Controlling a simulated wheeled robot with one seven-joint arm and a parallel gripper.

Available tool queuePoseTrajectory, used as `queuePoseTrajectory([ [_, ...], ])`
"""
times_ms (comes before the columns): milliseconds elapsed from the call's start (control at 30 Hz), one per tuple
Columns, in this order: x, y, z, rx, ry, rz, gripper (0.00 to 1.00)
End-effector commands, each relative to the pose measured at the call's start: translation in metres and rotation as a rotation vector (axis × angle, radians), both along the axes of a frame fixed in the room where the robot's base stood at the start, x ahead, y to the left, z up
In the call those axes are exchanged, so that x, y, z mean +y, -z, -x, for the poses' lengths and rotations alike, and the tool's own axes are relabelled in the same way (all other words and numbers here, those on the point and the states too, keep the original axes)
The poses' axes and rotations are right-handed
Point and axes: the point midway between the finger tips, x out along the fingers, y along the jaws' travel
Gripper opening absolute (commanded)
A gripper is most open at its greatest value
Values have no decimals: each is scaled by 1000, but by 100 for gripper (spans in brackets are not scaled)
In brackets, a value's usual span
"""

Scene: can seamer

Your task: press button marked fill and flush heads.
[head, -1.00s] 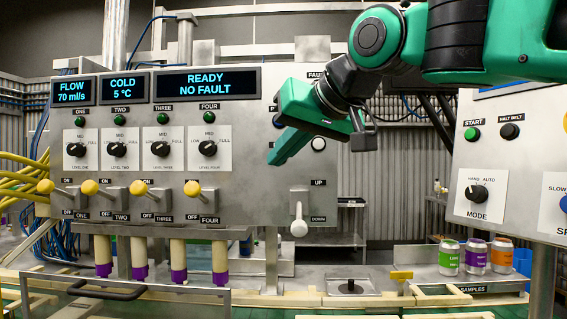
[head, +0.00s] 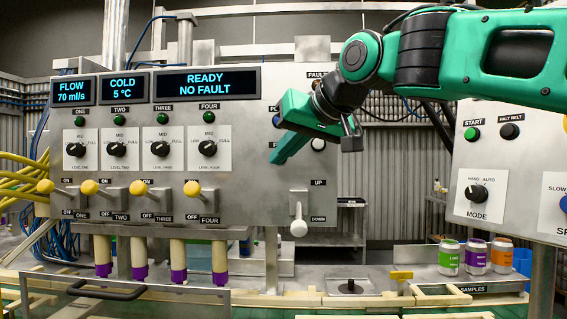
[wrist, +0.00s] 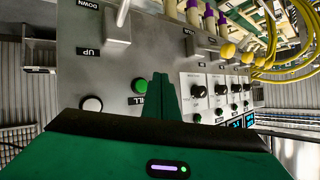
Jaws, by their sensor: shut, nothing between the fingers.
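A green button (wrist: 139,86) sits on the grey panel in the wrist view, with a partly hidden label that appears to read fill. I cannot read a flush heads label. My gripper (head: 273,158) is shut and empty, with its fingertips (wrist: 160,77) close beside the green button. I cannot tell whether they touch the panel.
Below the buttons is a white up/down lever (head: 298,222). To the left are several knobs, yellow-tipped switches (head: 193,189) and displays reading ready, no fault (head: 207,82). A second panel (head: 480,150) with start and halt belt buttons stands to the right. Cans (head: 476,256) stand below it.

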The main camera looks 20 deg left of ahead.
Motion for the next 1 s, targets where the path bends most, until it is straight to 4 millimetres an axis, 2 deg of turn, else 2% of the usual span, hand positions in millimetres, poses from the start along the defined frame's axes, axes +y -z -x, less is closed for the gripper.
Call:
queuePoseTrajectory([
  [133,4,0,-15,2,-1,0,0],
  [333,6,0,-25,0,1,0,0],
  [1000,6,0,-27,0,1,0,0],
])
